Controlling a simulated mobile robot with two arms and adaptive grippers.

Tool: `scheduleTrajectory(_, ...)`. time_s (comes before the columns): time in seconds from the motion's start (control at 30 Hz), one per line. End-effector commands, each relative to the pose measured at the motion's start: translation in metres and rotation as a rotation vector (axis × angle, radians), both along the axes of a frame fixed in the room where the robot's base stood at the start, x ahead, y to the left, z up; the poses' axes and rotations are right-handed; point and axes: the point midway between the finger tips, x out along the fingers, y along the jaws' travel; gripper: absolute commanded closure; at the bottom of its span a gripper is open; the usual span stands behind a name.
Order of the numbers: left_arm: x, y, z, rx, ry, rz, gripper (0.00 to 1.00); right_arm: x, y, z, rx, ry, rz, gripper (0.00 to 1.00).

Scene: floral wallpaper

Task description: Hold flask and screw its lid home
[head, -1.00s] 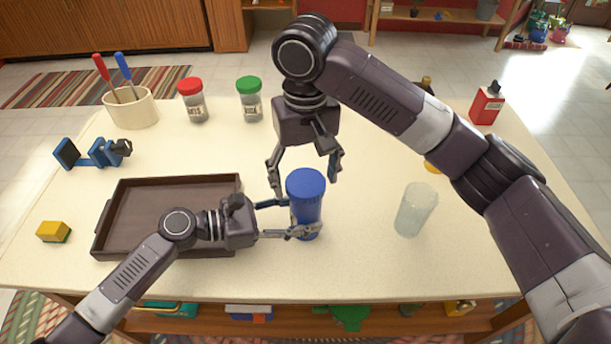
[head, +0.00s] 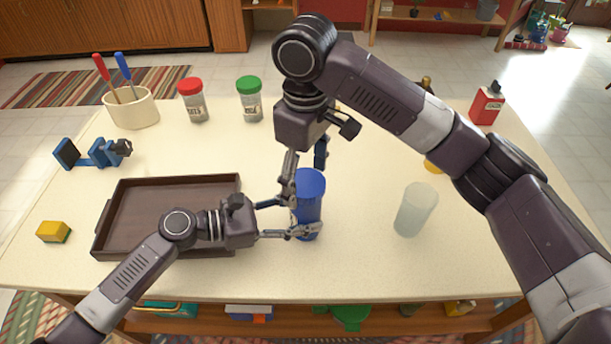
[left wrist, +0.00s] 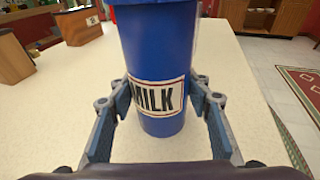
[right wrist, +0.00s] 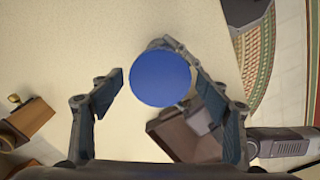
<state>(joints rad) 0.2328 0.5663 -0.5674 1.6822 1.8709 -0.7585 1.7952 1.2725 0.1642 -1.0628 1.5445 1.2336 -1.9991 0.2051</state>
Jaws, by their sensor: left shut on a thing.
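A blue flask (head: 307,214) stands upright on the table with a blue lid (head: 310,183) on its top. In the left wrist view the flask (left wrist: 158,60) carries a "MILK" label. My left gripper (head: 298,233) is shut on the flask's body, one finger on each side. My right gripper (head: 306,175) is above and just behind the lid, pointing down. In the right wrist view the round lid (right wrist: 160,78) lies between its open fingers, close to the right finger and with a clear gap to the left one. The thread is hidden.
A brown tray (head: 120,191) lies left under my left arm. A translucent cup (head: 415,210) stands to the right.

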Motion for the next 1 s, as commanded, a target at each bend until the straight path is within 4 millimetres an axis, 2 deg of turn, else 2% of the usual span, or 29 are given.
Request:
scheduleTrajectory(0.03, -0.0004, -0.0002, -0.0001, 0.0, 0.001, -0.001, 0.78, 0.0001, -0.0001, 0.0001, 0.0, 0.0, 0.0, 0.35)
scheduleTrajectory(0.3, -0.0004, -0.0002, -0.0001, 0.0, 0.001, -0.001, 0.78, 0.0001, -0.0001, 0.0002, 0.0, 0.0, -0.001, 0.62)
scheduleTrajectory(0.8, -0.0004, -0.0002, -0.0001, 0.0, 0.001, -0.001, 0.78, 0.0004, -0.0003, 0.0003, -0.001, -0.001, -0.313, 0.62)
scheduleTrajectory(1.0, -0.0004, -0.0002, -0.0001, 0.0, 0.001, -0.001, 0.78, 0.0004, -0.0003, 0.0003, -0.001, -0.001, -0.341, 0.62)
